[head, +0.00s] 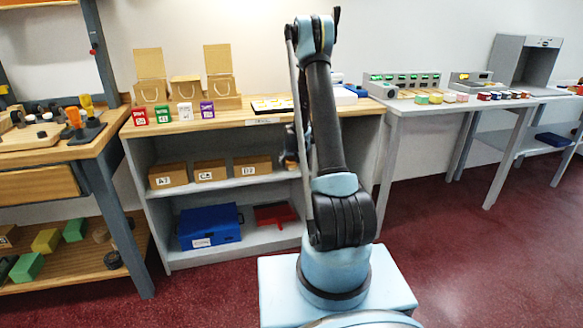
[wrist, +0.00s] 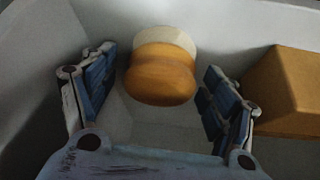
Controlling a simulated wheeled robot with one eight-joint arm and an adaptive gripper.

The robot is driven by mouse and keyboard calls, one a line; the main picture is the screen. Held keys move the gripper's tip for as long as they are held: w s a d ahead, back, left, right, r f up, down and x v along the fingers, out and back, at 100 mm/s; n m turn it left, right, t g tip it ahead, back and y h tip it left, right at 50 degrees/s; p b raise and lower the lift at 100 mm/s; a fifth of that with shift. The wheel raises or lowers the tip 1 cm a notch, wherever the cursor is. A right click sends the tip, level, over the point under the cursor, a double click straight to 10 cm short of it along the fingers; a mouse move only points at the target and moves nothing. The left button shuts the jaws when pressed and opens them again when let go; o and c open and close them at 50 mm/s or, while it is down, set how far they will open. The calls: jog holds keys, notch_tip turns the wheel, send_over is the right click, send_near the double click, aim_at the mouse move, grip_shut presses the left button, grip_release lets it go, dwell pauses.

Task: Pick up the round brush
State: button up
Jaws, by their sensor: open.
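The round brush (wrist: 160,78) shows in the wrist view as a rounded brown wooden body with a pale cream part at its far side. My gripper (wrist: 158,82) is open, with one blue-padded finger on each side of the brush and visible gaps between. In the head view my gripper (head: 291,148) is partly hidden behind my arm, at the right part of the grey shelf unit's middle shelf (head: 225,185).
A brown box (wrist: 292,92) stands close to the right finger in the wrist view. Labelled boxes (head: 210,170) line the middle shelf. The wooden counter top (head: 225,117) is above. A blue case (head: 209,227) and a red tray (head: 275,215) lie on the bottom shelf.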

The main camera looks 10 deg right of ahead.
jog(key=shift+f, duration=0.1)
jog(key=c, duration=1.2)
